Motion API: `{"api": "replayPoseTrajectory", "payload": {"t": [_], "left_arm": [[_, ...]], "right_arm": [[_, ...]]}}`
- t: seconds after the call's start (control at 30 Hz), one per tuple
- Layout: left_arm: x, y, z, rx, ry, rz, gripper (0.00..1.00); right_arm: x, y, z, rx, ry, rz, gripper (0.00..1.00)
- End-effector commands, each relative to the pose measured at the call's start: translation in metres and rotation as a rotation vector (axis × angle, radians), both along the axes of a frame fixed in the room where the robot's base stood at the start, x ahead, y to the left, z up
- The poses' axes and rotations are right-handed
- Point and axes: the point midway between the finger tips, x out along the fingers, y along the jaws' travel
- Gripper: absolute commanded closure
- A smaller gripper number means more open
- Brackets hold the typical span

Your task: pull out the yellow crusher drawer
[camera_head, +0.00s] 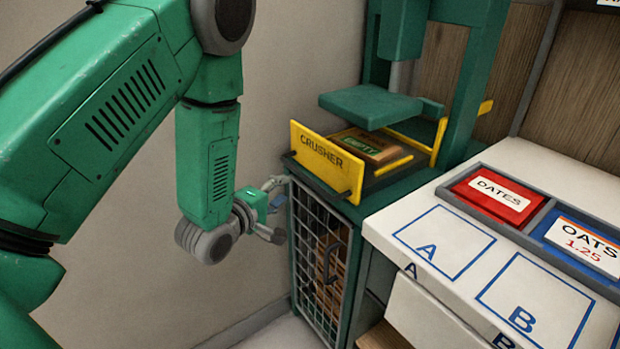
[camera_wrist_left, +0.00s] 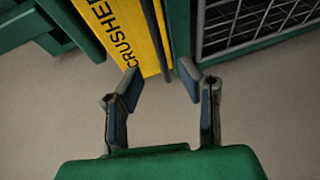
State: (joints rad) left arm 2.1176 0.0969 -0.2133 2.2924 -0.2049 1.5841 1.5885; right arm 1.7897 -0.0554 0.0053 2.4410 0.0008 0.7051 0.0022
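The yellow crusher drawer (camera_head: 326,163) sits in the green crusher frame, its front panel marked "CRUSHER" facing left. A box marked "EMPTY" (camera_head: 369,147) lies behind the panel, under the green press plate (camera_head: 370,105). My left gripper (camera_head: 277,208) is just left of and below the panel, beside the cage's top edge. In the left wrist view its two fingers (camera_wrist_left: 162,82) are apart with nothing held between them. The yellow panel (camera_wrist_left: 122,38) shows there just beyond the left finger; I cannot tell whether they touch. My right gripper is not in view.
A mesh-door cage (camera_head: 318,265) with a dark handle stands below the drawer. At right is a white counter (camera_head: 403,205) with marked squares A and B, a red DATES bin (camera_head: 497,195) and a blue OATS bin (camera_head: 583,245). The wall is at left.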

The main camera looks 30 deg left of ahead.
Motion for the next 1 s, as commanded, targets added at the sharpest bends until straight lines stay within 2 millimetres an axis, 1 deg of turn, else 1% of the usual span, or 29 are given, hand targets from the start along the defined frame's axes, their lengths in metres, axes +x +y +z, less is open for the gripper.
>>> {"api": "replayPoseTrajectory", "payload": {"t": [0.03, 0.2, 0.3, 0.4, 0.5, 0.6, 0.87, 0.9, 0.97, 1.0], "left_arm": [[0.013, -0.002, -0.002, 0.004, -0.004, -0.004, 0.68], [0.048, -0.003, -0.009, 0.004, -0.001, -0.004, 0.68], [0.065, -0.001, -0.013, 0.003, -0.002, -0.004, 0.68], [0.078, 0.0, -0.016, 0.002, 0.0, -0.001, 0.68], [0.087, 0.0, -0.018, 0.002, 0.0, -0.001, 0.68], [0.091, 0.001, -0.018, 0.001, 0.002, -0.001, 0.68], [0.092, 0.0, -0.018, 0.001, 0.002, -0.001, 0.68], [0.092, 0.0, -0.018, 0.001, 0.002, -0.001, 0.75], [0.092, -0.001, -0.018, 0.002, 0.002, -0.001, 0.96], [0.092, -0.001, -0.018, 0.002, 0.002, -0.001, 1.0]], "right_arm": [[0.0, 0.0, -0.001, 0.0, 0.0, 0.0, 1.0], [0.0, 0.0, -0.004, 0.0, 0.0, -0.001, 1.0], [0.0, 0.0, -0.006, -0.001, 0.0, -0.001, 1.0], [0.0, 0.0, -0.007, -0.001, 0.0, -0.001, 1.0], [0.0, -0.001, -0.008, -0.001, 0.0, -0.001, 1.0], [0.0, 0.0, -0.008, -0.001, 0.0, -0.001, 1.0], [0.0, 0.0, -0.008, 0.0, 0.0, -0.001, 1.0], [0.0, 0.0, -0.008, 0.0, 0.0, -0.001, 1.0], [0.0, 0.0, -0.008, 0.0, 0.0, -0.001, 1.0], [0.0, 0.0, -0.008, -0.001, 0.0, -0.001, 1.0]]}}
